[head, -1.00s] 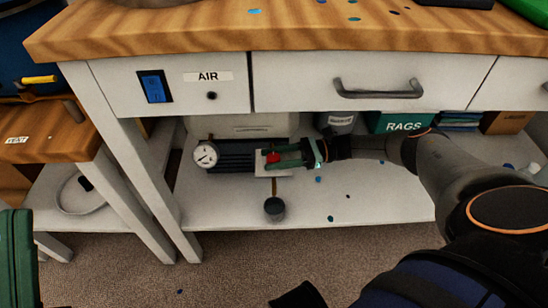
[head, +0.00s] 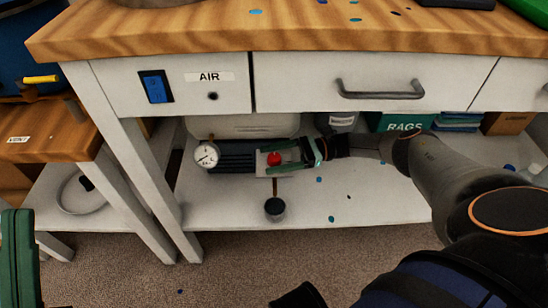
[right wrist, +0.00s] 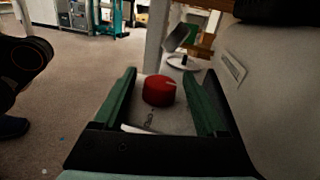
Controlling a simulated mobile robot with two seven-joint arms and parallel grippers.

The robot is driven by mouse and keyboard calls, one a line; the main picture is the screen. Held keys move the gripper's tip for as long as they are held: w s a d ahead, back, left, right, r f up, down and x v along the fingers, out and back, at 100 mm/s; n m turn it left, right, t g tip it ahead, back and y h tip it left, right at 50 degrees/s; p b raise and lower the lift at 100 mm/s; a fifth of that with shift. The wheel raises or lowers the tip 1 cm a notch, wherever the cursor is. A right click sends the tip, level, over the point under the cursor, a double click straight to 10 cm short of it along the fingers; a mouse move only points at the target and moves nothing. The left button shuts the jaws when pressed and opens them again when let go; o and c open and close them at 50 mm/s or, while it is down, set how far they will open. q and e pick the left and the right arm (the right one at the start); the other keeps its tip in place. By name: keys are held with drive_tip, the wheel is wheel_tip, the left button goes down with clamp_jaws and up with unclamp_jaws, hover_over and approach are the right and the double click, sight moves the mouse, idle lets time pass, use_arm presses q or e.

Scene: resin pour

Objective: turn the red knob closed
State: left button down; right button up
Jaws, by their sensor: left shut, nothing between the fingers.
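The red knob (head: 274,159) sits on a pale plate on the lower shelf, beside a round white gauge (head: 206,156). In the right wrist view, the knob (right wrist: 159,90) is a short red cylinder with a light mark on its top right edge. My right gripper (head: 268,160) is open, its green fingers on either side of the knob. The right wrist view (right wrist: 170,72) shows a gap between the knob and each finger. My left gripper (head: 18,245) shows at the lower left edge, shut and empty, far from the knob.
The drawer front (head: 381,80) and wooden worktop hang above the shelf (head: 350,215). A green RAGS box (head: 400,122) is at the back right. A table leg (head: 140,185) stands left of the gauge.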

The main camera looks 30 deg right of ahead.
drive_tip(key=shift+s+d+m+t+h, duration=0.15)
drive_tip(key=shift+m+t+h, duration=0.15)
drive_tip(key=shift+m+t, duration=0.35)
